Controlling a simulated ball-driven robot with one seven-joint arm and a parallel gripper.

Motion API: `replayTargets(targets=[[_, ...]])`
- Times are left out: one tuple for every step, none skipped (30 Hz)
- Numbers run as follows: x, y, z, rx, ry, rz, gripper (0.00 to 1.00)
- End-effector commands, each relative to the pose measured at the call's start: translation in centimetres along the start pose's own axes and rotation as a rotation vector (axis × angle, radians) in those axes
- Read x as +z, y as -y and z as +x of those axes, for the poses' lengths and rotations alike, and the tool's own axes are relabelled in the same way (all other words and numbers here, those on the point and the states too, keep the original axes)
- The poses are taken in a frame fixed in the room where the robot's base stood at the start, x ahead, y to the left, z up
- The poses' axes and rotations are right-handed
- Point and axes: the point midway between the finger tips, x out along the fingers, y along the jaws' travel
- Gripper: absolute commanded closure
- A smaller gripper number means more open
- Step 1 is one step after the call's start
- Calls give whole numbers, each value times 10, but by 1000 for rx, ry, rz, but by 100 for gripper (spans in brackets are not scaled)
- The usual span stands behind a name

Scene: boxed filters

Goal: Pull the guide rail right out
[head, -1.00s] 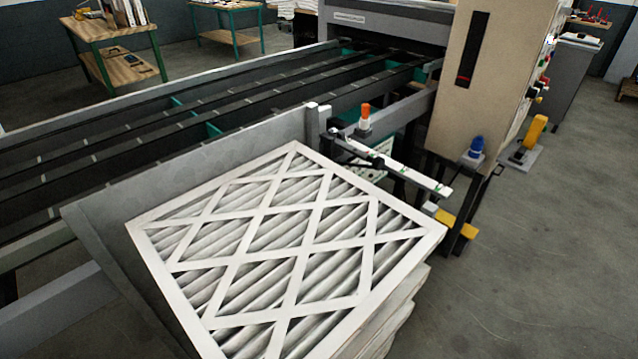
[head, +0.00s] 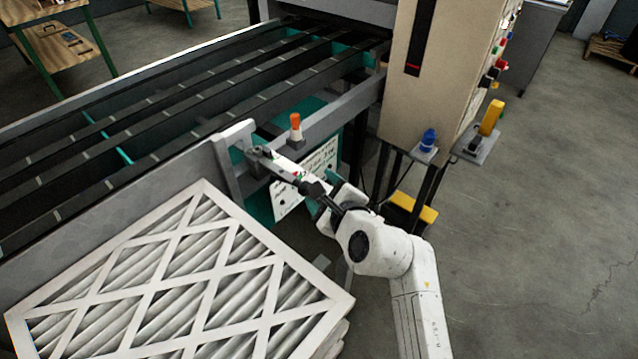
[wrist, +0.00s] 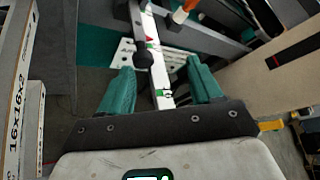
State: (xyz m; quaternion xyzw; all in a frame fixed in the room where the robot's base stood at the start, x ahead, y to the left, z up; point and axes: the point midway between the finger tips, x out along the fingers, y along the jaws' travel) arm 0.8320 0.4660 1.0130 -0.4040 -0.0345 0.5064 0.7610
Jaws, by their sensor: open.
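The guide rail (head: 284,166) is a white bar with red and green marks, sticking out from the grey frame beside the conveyor. In the wrist view the rail (wrist: 167,72) runs away from me, with its near end between my two green fingers. A dark round knob (wrist: 144,60) sits at its left side. My gripper (wrist: 160,82) is open, one finger on each side of the rail, with gaps visible. In the head view my gripper (head: 325,192) is at the rail's outer end, which it partly hides.
A stack of white-framed filters (head: 180,265) stands left of the rail; its printed edge (wrist: 18,120) shows in the wrist view. An orange-capped post (head: 295,130) stands just behind the rail. The beige control cabinet (head: 430,90) is to the right. Open floor (head: 540,250) lies at the right.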

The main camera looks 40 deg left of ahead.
Motion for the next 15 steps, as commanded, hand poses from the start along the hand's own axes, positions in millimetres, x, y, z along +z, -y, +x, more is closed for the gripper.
replayTargets(targets=[[-2,-6,5,43,-35,-65,35],[-5,-10,7,66,-53,-97,35],[-8,-14,10,89,-72,-132,35],[-10,-17,11,103,-84,-151,35],[-11,-19,12,113,-92,-165,35],[-13,-21,14,124,-101,-178,35],[-14,-22,16,129,-105,-185,35],[-14,-23,17,131,-106,-188,35],[-15,-23,20,131,-107,-190,35],[-15,-23,22,131,-107,-189,35],[-16,-23,25,130,-106,-188,35],[-16,-24,29,131,-106,-186,35],[-16,-25,33,131,-105,-186,35],[-16,-25,37,130,-105,-185,35],[-17,-26,42,130,-105,-185,35]])
